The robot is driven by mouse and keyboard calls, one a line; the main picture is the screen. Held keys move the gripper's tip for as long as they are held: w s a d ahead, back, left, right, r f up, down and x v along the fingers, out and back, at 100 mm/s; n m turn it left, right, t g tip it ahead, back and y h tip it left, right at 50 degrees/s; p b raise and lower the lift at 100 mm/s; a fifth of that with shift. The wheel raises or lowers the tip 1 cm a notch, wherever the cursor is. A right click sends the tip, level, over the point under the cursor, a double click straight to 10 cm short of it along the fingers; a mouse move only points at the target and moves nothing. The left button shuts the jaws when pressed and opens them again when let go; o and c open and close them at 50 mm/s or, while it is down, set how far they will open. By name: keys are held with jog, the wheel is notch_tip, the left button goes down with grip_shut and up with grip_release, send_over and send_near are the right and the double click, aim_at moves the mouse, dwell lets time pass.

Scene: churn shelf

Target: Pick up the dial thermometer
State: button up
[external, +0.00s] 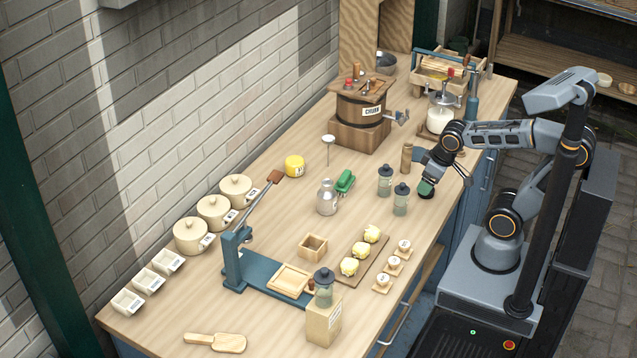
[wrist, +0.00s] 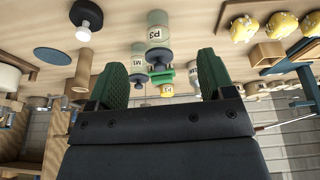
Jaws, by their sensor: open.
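The dial thermometer (external: 328,140) shows in the external view as a thin upright stem with a small round pale head. It is just above and behind the grey metal can (external: 327,198); I cannot tell whether its stem stands in the can. My gripper (external: 426,188) is over the right front edge of the bench, well to the right of the thermometer, with the jars in between. In the wrist view my gripper (wrist: 162,82) has its two green fingers apart, with nothing between them. I cannot make out the thermometer in the wrist view.
Two lidded jars (external: 385,180) (external: 401,199) and a green object (external: 345,181) lie between my gripper and the can. A yellow tin (external: 294,166) is left of the thermometer. The churn (external: 361,115) stands behind. A blue lever press (external: 260,268) is nearer the front left.

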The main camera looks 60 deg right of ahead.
jog(key=w+d+n+h+b, duration=0.1)
jog(key=w+d+n+h, duration=0.2)
jog(key=w+d+n, duration=0.25)
jog(key=n+t+h+b, duration=0.35)
jog(key=n+t, duration=0.45)
jog(key=n, duration=1.6)
send_near(331, 140)
jog(key=p+x, duration=0.1)
jog(key=x, duration=0.4)
jog(key=shift+w+d, duration=0.2)
jog(key=shift+w, duration=0.05)
jog(key=shift+p+x, duration=0.5)
jog(key=shift+x, duration=2.55)
jog(key=shift+f, duration=0.1)
jog(key=shift+c, duration=0.3)
jog(key=c, duration=0.9)
